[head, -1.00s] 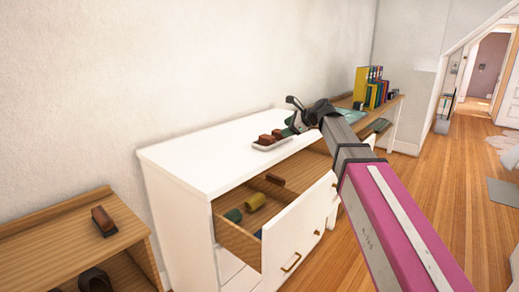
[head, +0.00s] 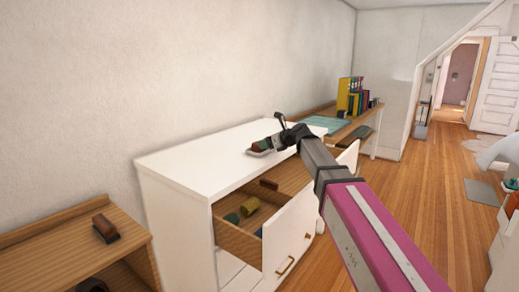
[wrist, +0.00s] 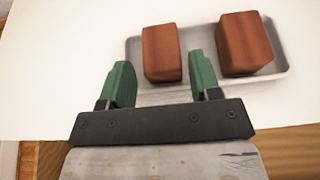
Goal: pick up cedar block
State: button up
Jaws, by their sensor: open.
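Two reddish-brown wooden blocks rest in a shallow pale tray (wrist: 196,92) on the white dresser top. In the wrist view, the left block (wrist: 162,53) lies just beyond the fingertips, and the right block (wrist: 245,44) sits to the right of them. I cannot tell from their looks which is cedar. My gripper (wrist: 161,78) is open and empty, its green fingers over the near rim of the tray. The left block lines up with the gap between the fingers. In the head view, the gripper (head: 275,140) partly hides the tray and blocks.
The white dresser (head: 190,160) has an open drawer (head: 280,230) holding several small objects below my arm. A wooden shelf (head: 60,240) with a brush (head: 106,228) stands at the left. A desk with binders (head: 355,98) stands behind. The dresser top left of the tray is clear.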

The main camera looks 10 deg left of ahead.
jog(key=x, duration=0.5)
jog(key=shift+d+f, duration=0.15)
jog(key=shift+f, duration=0.1)
jog(key=c, duration=0.7)
